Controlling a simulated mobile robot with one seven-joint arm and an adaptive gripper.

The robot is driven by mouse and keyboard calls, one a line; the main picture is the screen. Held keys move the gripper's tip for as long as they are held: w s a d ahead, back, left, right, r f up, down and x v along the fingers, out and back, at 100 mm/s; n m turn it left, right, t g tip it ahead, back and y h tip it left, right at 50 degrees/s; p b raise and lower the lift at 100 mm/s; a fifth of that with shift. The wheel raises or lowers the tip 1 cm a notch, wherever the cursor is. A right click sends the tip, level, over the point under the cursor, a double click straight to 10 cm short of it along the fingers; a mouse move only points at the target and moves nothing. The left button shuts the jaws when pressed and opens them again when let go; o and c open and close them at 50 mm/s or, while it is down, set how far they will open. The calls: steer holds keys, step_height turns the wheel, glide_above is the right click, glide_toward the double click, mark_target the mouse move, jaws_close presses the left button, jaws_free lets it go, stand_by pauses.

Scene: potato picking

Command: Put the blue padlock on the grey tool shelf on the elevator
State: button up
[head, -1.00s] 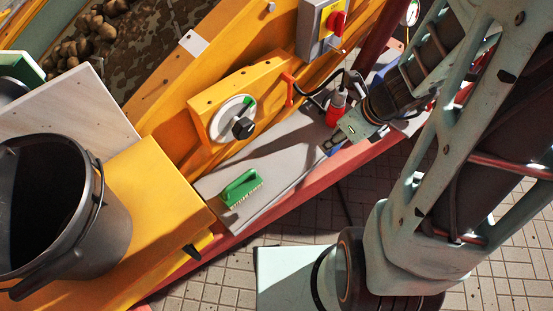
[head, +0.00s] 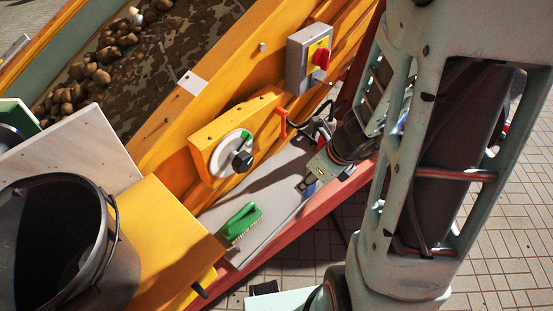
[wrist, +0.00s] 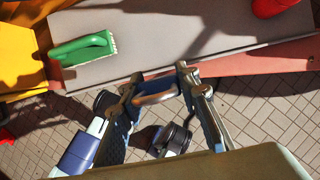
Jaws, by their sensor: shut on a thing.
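The blue padlock (wrist: 157,97) is between my gripper's fingertips in the wrist view, its metal shackle showing. My gripper (wrist: 161,84) is shut on it. In the head view my gripper (head: 306,184) is at the right end of the grey tool shelf, with a small blue patch of the padlock (head: 311,189) showing. The grey tool shelf (head: 268,205) is a flat panel along the yellow elevator's side; it also shows in the wrist view (wrist: 185,35). There the padlock appears near the shelf's front edge; its height above it is unclear.
A green brush (head: 240,222) lies on the shelf's left part. A red object (wrist: 272,6) stands at its right in the wrist view. A dial (head: 232,153) and a switch box (head: 308,58) are behind. A black bucket (head: 60,240) is at left. The shelf's middle is clear.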

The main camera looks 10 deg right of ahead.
steer(key=w+a+f+b, duration=0.1)
steer(key=w+a+f, duration=0.1)
steer(key=w, duration=0.1)
steer(key=w+a+f+b, duration=0.1)
steer(key=w+f, duration=0.2)
steer(key=w+a+f+b, duration=0.2)
steer(key=w+f, duration=0.1)
steer(key=shift+w+a+f, duration=0.1)
steer(key=shift+w+a, duration=0.15)
steer(key=shift+a, duration=0.05)
steer(key=shift+w+a+f, duration=0.1)
steer(key=shift+w+f, duration=0.1)
steer(key=shift+f, duration=0.05)
steer(key=shift+w+a+f+b, duration=0.1)
steer(key=shift+w+f+b, duration=0.05)
steer(key=shift+f+b, duration=1.3)
steer(key=shift+f, duration=0.25)
steer(key=shift+f, duration=0.15)
steer(key=o, duration=1.2)
